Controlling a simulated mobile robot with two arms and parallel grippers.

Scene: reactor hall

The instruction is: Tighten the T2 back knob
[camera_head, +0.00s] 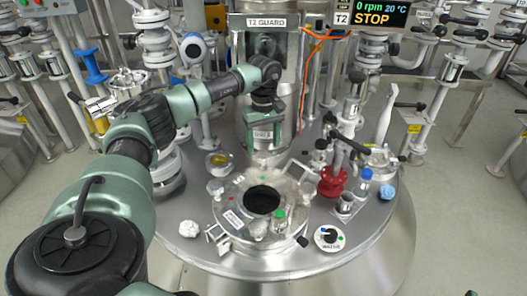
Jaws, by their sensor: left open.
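The T2 vessel (200,255) has a round manhole (262,200) with a dark opening in the middle of its top. Fittings sit around the manhole ring, including a dark one (302,241) at its front right. I cannot tell which part is the back knob; the area behind the ring is small and partly crowded. My left arm reaches in from the left, and my left gripper (266,106) points down in front of the T2 guard column (265,45), above and behind the manhole. It is open, with nothing visible in it. My right gripper is not in view.
A display (377,13) reads T2, 0 rpm, 20 °C, STOP. A red valve (332,182), a blue-capped bottle (364,184), a blue crumpled item (387,192) and a white disc (328,238) stand at the right. A white crumpled item (188,228) lies front left. Pipes crowd the back.

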